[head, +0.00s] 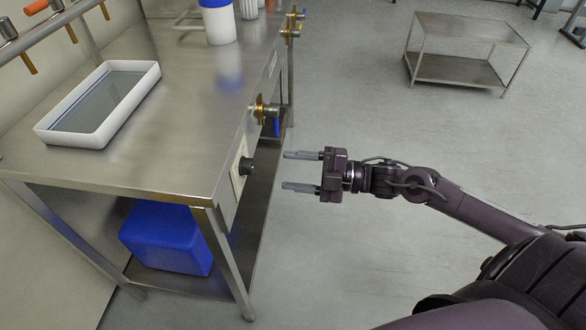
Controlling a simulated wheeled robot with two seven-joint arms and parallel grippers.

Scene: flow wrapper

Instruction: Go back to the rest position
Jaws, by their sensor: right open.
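My right gripper (302,171) is open and empty. Its two grey fingers point left, toward the front of a steel bench (190,130). The fingers appear apart from the bench's front panel, close to a black knob (246,166) and a brass valve fitting (264,110). The right arm comes in from the lower right, stretched over the floor. My left gripper does not show.
On the bench stand a white tray (146,83) and a white container (219,24) with a blue top. A blue bin (167,238) sits on the shelf below. A low steel table (467,33) stands at the back right. Floor between is clear.

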